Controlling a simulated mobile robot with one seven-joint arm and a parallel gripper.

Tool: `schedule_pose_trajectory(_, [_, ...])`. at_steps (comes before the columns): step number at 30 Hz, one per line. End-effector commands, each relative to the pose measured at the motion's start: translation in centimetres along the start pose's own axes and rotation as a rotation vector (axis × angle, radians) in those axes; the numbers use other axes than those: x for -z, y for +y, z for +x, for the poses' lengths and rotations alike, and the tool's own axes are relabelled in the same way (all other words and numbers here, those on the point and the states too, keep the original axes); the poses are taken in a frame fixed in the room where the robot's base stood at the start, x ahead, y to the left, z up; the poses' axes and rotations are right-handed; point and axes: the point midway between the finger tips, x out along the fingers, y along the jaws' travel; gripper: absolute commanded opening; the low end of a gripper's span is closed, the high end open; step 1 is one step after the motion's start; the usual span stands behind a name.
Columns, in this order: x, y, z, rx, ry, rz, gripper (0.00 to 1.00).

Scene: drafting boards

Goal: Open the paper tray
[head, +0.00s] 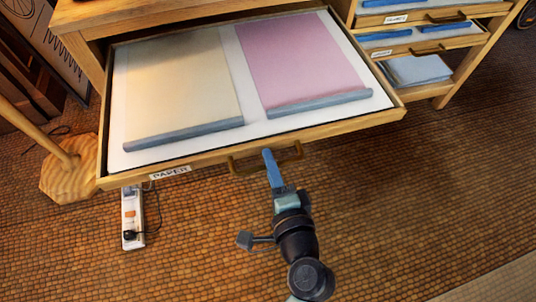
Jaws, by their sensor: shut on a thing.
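The paper tray (190,163) is a wide, shallow wooden drawer with a white lining and a label reading PAPER. It is pulled well out of the wooden cabinet (120,12). A cream sheet (175,85) and a pink sheet (300,60) lie in it, each with a blue-grey strip along its front edge. My gripper (268,157) is shut on the brown handle (240,168) at the middle of the tray's front. The blue finger hides part of the handle, and my arm reaches up to it from below.
Smaller drawers (430,42) with handles stand at the upper right, above a shelf with pale sheets (415,70). A power strip (132,215) with a cable lies on the tiled floor at left, near a wooden stand base (68,178). The floor at right is clear.

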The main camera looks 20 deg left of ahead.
Motion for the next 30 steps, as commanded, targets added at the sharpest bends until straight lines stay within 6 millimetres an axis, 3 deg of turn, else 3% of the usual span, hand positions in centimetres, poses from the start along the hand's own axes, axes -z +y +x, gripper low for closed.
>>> schedule_pose_trajectory(11, [0.0, 0.0, -0.1, 0.001, 0.001, 0.0, 0.0])
schedule_pose_trajectory(12, [0.0, 0.0, -0.1, 0.001, 0.001, 0.0, 0.2])
schedule_pose_trajectory(16, [0.0, 0.0, -0.1, 0.0, 0.001, 0.0, 0.43])
schedule_pose_trajectory(26, [0.0, 0.0, -0.3, 0.0, 0.001, 0.001, 0.44])
schedule_pose_trajectory(30, [0.1, 0.0, -1.7, -0.002, 0.002, 0.002, 0.44])
